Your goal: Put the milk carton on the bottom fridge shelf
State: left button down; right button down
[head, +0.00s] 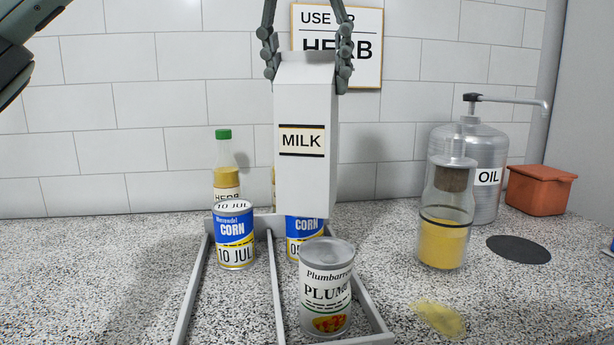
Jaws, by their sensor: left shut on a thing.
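The white milk carton (304,150), with a MILK label, is held upright in the middle of the head view. My left gripper (307,72) comes down from the top edge and is shut on the carton's upper end, one finger on each side. The carton appears to be above the counter and hides part of the things behind it. No fridge shelf can be made out in this view. My right gripper is not in view.
A green-capped bottle (226,172) stands behind. A glass jar (445,215), an OIL dispenser (484,165) and an orange tub (539,189) stand to the right. The counter's left is clear.

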aim_at(308, 168)
pick_arm(q)
notch_tip(308, 168, down, 8)
jog(key=shift+w+r, duration=0.1)
jog(key=shift+f, duration=2.05)
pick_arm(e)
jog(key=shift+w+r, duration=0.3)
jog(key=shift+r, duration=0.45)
pick_arm(q)
jog(key=shift+f+b, duration=0.15)
jog(key=shift+b, duration=0.15)
jog(key=shift+c, duration=2.4)
grip_release()
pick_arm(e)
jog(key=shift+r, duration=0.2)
